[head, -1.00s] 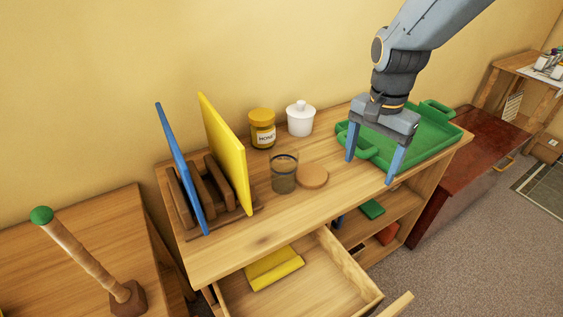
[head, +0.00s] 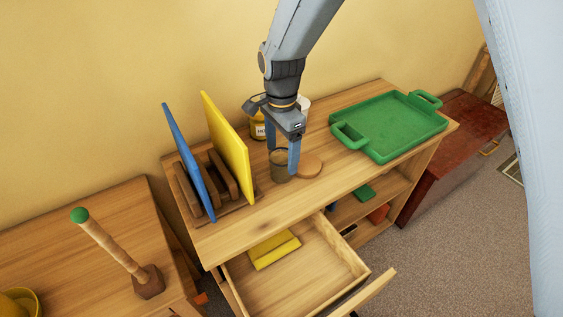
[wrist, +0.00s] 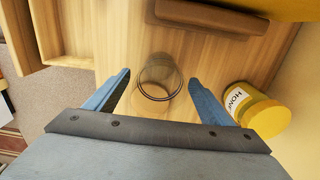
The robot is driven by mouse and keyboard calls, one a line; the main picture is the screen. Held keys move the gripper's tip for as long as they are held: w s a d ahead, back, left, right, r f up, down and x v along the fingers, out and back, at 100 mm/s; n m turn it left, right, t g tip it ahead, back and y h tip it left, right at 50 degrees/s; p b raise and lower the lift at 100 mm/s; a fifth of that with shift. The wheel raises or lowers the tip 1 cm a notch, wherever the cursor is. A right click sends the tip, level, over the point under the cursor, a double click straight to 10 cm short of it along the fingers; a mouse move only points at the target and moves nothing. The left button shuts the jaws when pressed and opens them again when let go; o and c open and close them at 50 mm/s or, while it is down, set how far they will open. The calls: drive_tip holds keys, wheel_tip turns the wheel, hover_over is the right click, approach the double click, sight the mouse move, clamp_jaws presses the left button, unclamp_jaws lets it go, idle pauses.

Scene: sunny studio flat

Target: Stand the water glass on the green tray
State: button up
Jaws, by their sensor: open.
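The water glass (head: 279,170) stands upright on the wooden cabinet top, clear with a dark band near its rim. My gripper (head: 281,161) is open above it, and its blue fingers partly cover the glass in the head view. In the wrist view the glass (wrist: 160,78) shows ahead of and between the open fingers of my gripper (wrist: 158,82), with space on both sides. The green tray (head: 390,128) lies at the right end of the cabinet top, empty, with a raised rim and two handles.
A rack holds a yellow board (head: 227,146) and a blue board (head: 189,163) at left. The drawer (head: 300,275) below is open.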

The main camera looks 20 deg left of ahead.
drive_tip(key=shift+f+p, duration=0.3)
drive_tip(key=shift+f, duration=1.1)
drive_tip(key=c, duration=1.4)
